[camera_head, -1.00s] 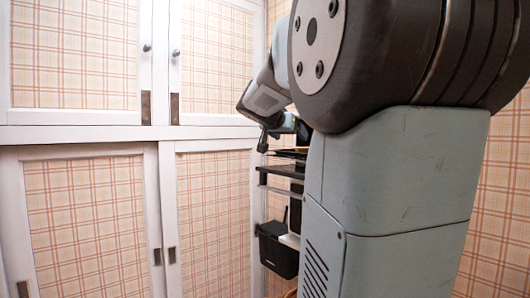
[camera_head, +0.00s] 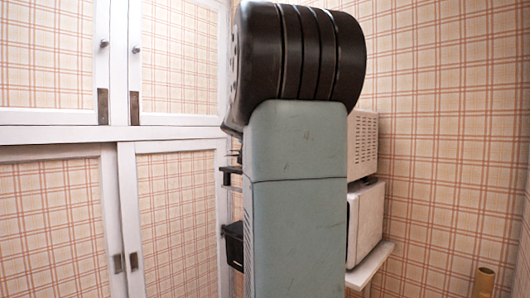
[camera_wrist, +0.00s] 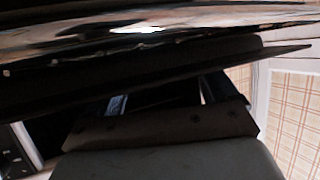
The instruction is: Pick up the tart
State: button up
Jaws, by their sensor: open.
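I cannot make out a tart in either view. My gripper (camera_wrist: 165,98) shows in the wrist view with its two fingers apart and partly hidden under a dark, flat, slanting edge (camera_wrist: 160,75). No object can be seen between the fingers, though that area is very dark. A glossy, blurred surface (camera_wrist: 130,28) fills the top of the wrist view, very close to the camera. In the head view my own arm hides the gripper.
A dark shelf rack (camera_head: 231,180) with a black bin (camera_head: 233,245) shows left of my arm. White cabinet doors (camera_head: 125,133) stand at left. A white appliance (camera_head: 366,218) sits on a white ledge (camera_head: 372,268) at right. A brown tube (camera_head: 483,281) stands at lower right.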

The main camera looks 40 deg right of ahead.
jog(key=shift+w+d+f, duration=0.15)
jog(key=shift+w+d, duration=0.1)
jog(key=shift+d, duration=0.2)
jog(key=c, duration=1.1)
